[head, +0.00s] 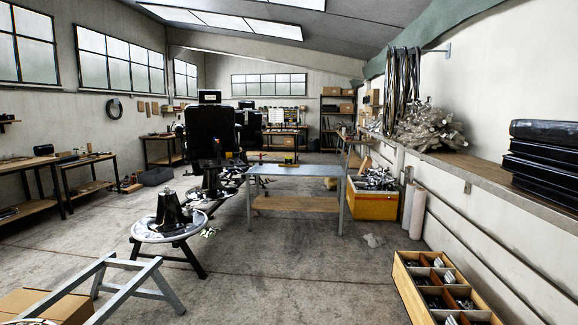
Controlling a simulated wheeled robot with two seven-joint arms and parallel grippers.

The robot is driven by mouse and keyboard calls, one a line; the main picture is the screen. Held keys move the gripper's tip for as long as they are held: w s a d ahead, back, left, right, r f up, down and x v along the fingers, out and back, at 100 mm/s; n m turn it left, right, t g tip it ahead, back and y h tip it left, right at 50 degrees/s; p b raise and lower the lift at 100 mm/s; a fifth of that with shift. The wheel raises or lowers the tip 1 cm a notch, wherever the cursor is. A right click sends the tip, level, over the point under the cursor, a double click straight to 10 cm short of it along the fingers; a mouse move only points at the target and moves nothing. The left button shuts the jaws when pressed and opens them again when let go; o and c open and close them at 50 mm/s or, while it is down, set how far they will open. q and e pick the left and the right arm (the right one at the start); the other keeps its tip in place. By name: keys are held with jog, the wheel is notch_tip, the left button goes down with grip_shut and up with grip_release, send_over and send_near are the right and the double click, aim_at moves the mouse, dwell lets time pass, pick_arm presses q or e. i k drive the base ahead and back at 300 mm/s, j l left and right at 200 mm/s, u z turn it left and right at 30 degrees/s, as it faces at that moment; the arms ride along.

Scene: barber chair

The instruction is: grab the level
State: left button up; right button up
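A blue-grey metal worktable (300,171) with a lower wooden shelf stands in the middle of the room, some way ahead. Neither of my grippers shows in the head view.
A black barber chair (209,135) and a round stand with a black cone (170,215) are left of the table. A grey trestle (130,284) is front left. A divided wooden crate (440,290) is front right, a yellow bin (371,205) beyond. The middle floor is clear.

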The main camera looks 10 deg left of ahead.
aim_at(288, 160)
jog(key=i+u, duration=0.35)
jog(key=i, duration=5.1)
jog(key=l+z, duration=0.05)
